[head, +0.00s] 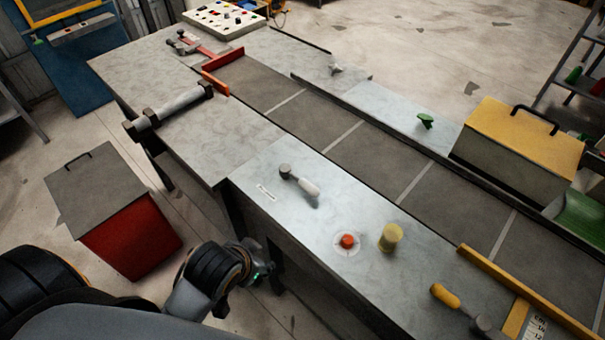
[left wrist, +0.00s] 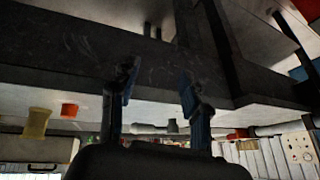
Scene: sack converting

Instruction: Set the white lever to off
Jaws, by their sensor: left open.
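The white lever (head: 302,182) is on the grey table top, beside a small white label (head: 266,193). Its grey pivot is at the upper left and its white handle points to the lower right. My left gripper (head: 262,268) is beside the table's near edge, below and apart from the lever; its fingers are mostly hidden in the head view. In the left wrist view the two blue-tipped fingers (left wrist: 158,78) are apart with nothing between them. That view appears upside down, and what seems to be the lever (left wrist: 172,126) is beyond the fingers. My right gripper is not in view.
A red button (head: 347,241) and a yellow cylinder (head: 390,237) stand right of the lever. A yellow-handled lever (head: 446,296) lies further right. A dark conveyor belt (head: 372,160) runs behind. A red bin (head: 130,240) stands on the floor at left.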

